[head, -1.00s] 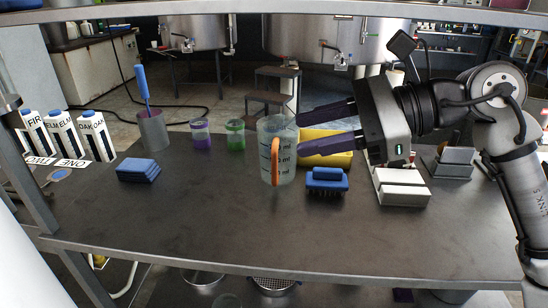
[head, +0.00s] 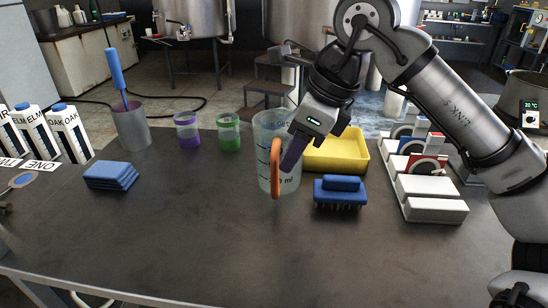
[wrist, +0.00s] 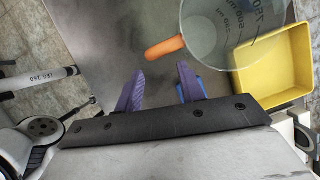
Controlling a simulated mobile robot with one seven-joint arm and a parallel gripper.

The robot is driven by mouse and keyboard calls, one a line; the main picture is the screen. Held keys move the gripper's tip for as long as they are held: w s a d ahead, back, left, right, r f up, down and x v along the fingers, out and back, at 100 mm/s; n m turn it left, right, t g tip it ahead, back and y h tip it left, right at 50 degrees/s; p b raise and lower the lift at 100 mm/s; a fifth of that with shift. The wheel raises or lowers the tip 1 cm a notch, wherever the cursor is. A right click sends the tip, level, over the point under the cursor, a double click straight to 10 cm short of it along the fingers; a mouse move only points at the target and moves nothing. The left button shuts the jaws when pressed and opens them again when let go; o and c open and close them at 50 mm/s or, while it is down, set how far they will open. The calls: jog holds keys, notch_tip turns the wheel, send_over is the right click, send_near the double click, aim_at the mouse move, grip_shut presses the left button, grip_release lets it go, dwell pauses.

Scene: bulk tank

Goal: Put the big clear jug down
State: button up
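The big clear jug (head: 262,150), with volume markings and an orange handle (head: 275,168), appears upright on the dark table (head: 200,240). My gripper (head: 291,155) is at the jug's right front in the head view, and one dark purple finger overlaps the jug's side there. In the wrist view both fingers of my gripper (wrist: 161,75) are apart with nothing between them. The orange handle (wrist: 165,48) lies just beyond the fingertips, pointing towards the gap, and the jug (wrist: 228,35) is beyond it to the right. I see no grip on the jug.
A yellow tray (head: 340,165) and a blue brush (head: 340,188) are close right of the jug. Green (head: 229,140) and purple (head: 187,138) cups stand behind left. Blue pads (head: 111,176) lie left. White blocks (head: 433,208) stand right. The table's front middle is clear.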

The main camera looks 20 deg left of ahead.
aim_at(278, 173)
jog(key=x, duration=0.6)
jog(key=shift+s+a+r+b, duration=0.1)
jog(key=shift+s+a+b, duration=0.2)
jog(key=shift+s, duration=0.1)
grip_shut()
